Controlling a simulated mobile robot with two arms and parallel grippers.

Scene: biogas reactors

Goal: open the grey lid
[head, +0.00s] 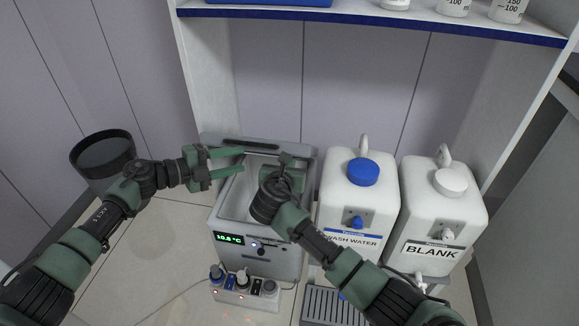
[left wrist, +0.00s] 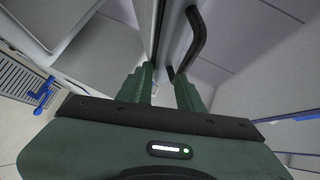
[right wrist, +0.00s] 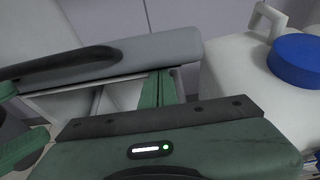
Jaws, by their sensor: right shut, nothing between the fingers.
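The grey lid (head: 305,152) with its black handle (head: 262,146) stands raised at the back of the bath, and the basin (head: 238,200) below it is uncovered. The lid also shows in the right wrist view (right wrist: 165,52) and, edge-on, in the left wrist view (left wrist: 178,42). My left gripper (head: 243,160) is open, its fingers pointing right in front of the lid; I cannot tell whether they touch it. My right gripper (right wrist: 160,75) is shut and empty, its fingertips close to the lid's lower edge.
A white container with a blue cap (head: 363,172) and one marked BLANK (head: 432,255) stand right of the bath. A power strip (head: 245,290) lies in front. A shelf (head: 380,22) with bottles hangs above. A dark round bin (head: 103,155) stands left.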

